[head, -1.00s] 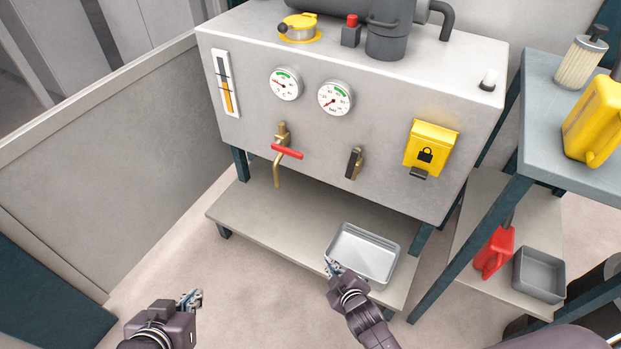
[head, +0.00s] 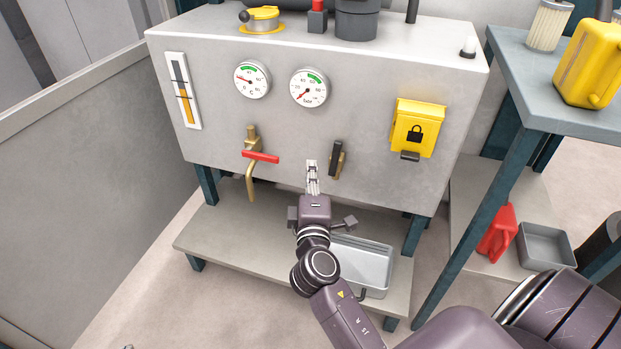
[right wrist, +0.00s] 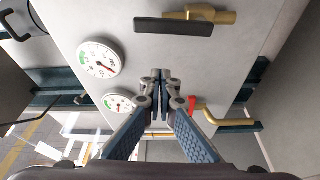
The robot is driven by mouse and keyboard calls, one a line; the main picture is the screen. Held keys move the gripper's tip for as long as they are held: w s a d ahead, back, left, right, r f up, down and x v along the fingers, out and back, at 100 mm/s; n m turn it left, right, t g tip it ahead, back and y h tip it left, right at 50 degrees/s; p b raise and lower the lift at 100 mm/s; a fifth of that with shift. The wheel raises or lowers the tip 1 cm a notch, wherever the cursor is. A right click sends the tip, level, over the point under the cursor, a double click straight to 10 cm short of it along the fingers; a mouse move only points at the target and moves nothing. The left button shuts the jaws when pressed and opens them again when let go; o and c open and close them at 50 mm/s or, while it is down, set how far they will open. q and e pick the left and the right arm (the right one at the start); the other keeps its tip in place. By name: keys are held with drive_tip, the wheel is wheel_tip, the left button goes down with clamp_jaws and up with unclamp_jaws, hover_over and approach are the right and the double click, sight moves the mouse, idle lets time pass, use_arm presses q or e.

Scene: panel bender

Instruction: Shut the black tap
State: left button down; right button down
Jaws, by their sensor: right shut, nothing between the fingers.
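The black tap (head: 337,158) is a brass valve with a black lever on the grey tank's front. Its lever stands nearly upright, along the brass body. In the right wrist view the black lever (right wrist: 173,27) lies above my fingertips in the picture, parallel to the brass and apart from the fingers. My right gripper (head: 312,172) is shut and empty, just left of the black tap; its fingertips meet in the wrist view (right wrist: 161,75). At most a sliver of my left gripper shows at the head view's bottom left edge.
A brass tap with a red lever (head: 260,157) is left of my right gripper. A yellow lock box (head: 417,128) is right of the black tap. Two gauges (head: 309,88) sit above. A metal tray (head: 368,262) stands on the shelf (head: 215,240) below.

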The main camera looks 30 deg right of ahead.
sight(336, 157)
use_arm(q)
drive_tip(key=shift+w+d+r+t, duration=0.15)
drive_tip(key=shift+w+r+t, duration=0.15)
drive_tip(key=shift+w+r, duration=0.15)
use_arm(e)
drive_tip(key=d, duration=0.1)
drive_tip(key=w+d, duration=0.1)
drive_tip(key=d, duration=0.1)
drive_tip(key=w+d, duration=0.1)
drive_tip(key=d, duration=0.1)
drive_tip(key=shift+d+f, duration=0.15)
drive_tip(key=shift+d, duration=0.05)
drive_tip(key=shift+s, duration=0.1)
